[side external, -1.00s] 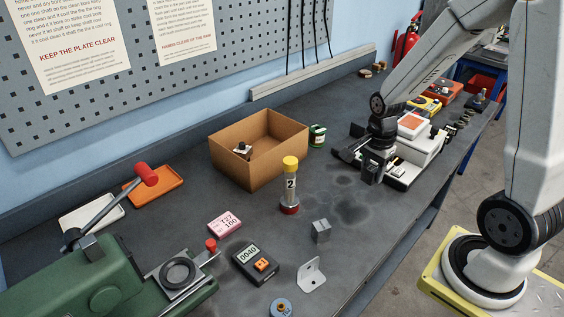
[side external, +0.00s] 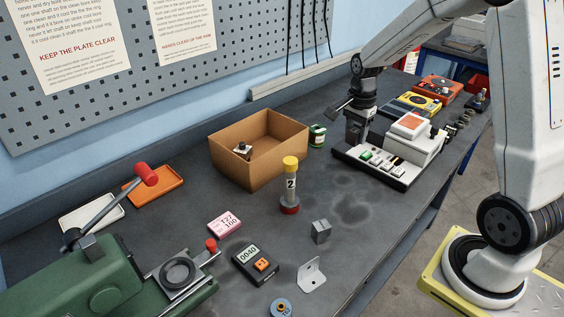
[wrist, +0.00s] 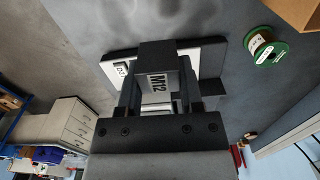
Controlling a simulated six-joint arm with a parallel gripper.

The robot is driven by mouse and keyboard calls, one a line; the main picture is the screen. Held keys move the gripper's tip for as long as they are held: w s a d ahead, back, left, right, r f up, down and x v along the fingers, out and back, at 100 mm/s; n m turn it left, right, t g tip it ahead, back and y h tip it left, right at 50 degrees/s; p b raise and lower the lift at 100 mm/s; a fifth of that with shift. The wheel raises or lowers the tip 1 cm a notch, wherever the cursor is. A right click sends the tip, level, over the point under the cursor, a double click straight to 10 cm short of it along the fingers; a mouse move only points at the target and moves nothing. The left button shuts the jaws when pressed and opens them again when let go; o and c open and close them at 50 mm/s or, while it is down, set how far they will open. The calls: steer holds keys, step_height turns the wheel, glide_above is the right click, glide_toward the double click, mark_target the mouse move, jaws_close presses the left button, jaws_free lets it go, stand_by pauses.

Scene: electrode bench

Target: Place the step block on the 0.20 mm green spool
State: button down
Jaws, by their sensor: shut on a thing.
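My gripper (side external: 356,134) is shut on a dark block marked M12, which I take as the step block; it shows between the fingers in the wrist view (wrist: 157,82). It is held up near the back edge of the white control panel. The green spool (side external: 317,135) stands on the bench beside the cardboard box, to the left of my gripper. It also shows in the wrist view, with a green flange and copper-coloured wire (wrist: 265,47), at upper right, clear of the held block. Its size marking is too small to read.
The open cardboard box (side external: 275,165) stands close to the spool's left. The white control panel (side external: 385,160) is below and right of my gripper. A yellow-capped tube (side external: 290,185) and a grey angular block (side external: 320,232) stand nearer the front. Bench between them is free.

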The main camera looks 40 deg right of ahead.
steer(key=w+d+r, duration=0.4)
steer(key=w+r, duration=0.1)
steer(key=w, duration=0.1)
steer(key=shift+n, duration=0.3)
steer(key=shift+w+d+f, duration=0.1)
steer(key=shift+w, duration=0.1)
glide_above(317, 129)
steer(key=s, duration=0.1)
steer(key=f, duration=0.8)
steer(key=shift+s+a+f, duration=0.1)
steer(key=shift+a+f, duration=0.05)
steer(key=shift+a, duration=0.1)
steer(key=shift+w+d+f, duration=0.2)
steer(key=shift+w+f, duration=0.3)
steer(key=shift+f, duration=0.05)
steer(key=shift+w+f, duration=0.1)
steer(key=shift+f, duration=0.05)
steer(key=shift+w+d+f, duration=0.1)
steer(key=shift+f, duration=1.5)
steer(key=shift+f, duration=0.15)
